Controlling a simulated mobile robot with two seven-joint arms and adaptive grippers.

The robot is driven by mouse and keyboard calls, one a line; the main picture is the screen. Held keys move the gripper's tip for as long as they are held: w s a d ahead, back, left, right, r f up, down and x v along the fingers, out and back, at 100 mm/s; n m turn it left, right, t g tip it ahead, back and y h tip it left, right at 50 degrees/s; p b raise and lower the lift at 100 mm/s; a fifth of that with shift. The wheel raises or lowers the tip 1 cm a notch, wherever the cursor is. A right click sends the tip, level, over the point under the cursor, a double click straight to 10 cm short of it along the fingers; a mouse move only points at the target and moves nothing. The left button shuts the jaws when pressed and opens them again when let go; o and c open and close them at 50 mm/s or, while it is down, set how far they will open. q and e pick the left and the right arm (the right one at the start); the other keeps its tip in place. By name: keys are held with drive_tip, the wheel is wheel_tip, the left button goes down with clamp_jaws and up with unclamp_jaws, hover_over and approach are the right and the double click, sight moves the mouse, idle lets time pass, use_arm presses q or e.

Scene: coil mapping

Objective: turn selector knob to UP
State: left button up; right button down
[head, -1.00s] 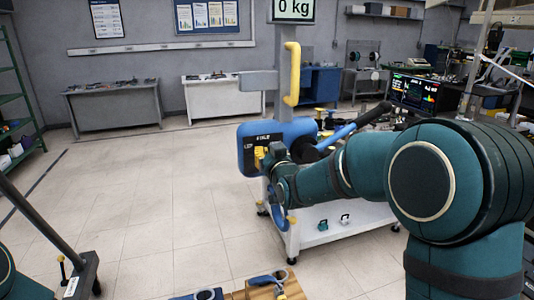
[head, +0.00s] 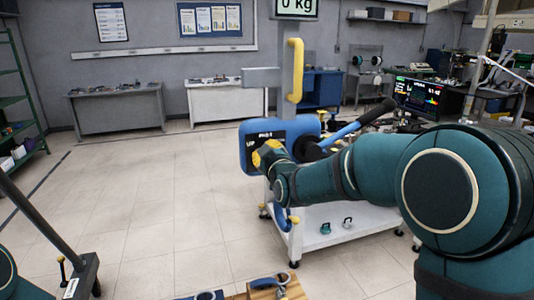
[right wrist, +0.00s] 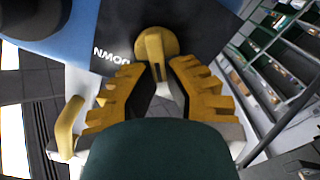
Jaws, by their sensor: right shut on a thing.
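The selector knob (right wrist: 152,42) is a yellow disc with a handle on the blue machine's dark panel (head: 285,136). The right wrist view shows its handle between the yellow fingers of my right gripper (right wrist: 157,78), which is shut on it. A white DOWN label (right wrist: 112,56) appears upside down beside the knob in that view. In the head view a small UP label (head: 250,146) shows at the panel's left. There, yellow parts of knob and fingers overlap, and my right wrist hides some of the panel. My left gripper is out of view.
The blue machine (head: 246,160) stands on a white wheeled cart (head: 345,222). A blue lever with a dark grip (head: 375,112) and a yellow upright handle (head: 295,70) stand close by.

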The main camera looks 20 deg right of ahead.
drive_tip(key=shift+n, duration=0.6)
drive_tip(key=c, duration=1)
unclamp_jaws()
drive_tip(key=s, duration=1.2)
drive_tip(key=shift+d, duration=0.15)
